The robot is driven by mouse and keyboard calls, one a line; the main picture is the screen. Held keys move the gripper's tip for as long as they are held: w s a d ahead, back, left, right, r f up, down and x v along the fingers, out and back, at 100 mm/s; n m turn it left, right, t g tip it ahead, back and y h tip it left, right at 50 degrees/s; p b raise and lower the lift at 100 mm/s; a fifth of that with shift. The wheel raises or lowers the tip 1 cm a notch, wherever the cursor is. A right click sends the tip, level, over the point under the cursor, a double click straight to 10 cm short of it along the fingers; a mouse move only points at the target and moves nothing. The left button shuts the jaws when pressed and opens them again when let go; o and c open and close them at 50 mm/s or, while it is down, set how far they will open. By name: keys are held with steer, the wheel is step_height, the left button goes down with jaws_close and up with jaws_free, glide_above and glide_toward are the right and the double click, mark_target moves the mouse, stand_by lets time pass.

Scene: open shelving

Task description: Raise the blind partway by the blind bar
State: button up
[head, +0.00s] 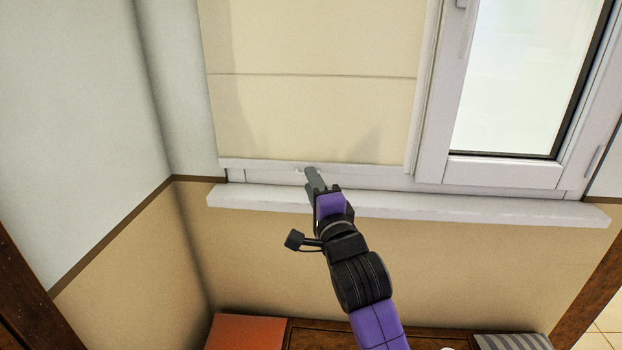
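A cream roller blind (315,110) covers the left part of the window and hangs down almost to the sill. A pale blind bar (255,166) runs along its lower edge. My gripper (310,173) reaches up from below, its dark fingertips at the middle of the bar. The fingers overlap the bar in the head view; I cannot tell whether they touch or grip it. A small pale spot shows just left of the fingertips. The gap between the fingers is hidden by the viewing angle.
A white window sill (480,207) juts out below the bar, behind my arm. The uncovered window pane (525,75) with its white frame is at right. A corner wall (75,100) stands at left. An orange cushion (245,332) and a striped cushion (513,341) lie below.

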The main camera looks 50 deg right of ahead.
steer(key=shift+w+d+r, duration=0.1)
steer(key=shift+w+d, duration=0.2)
steer(key=shift+w, duration=0.25)
jaws_close()
stand_by(1.1)
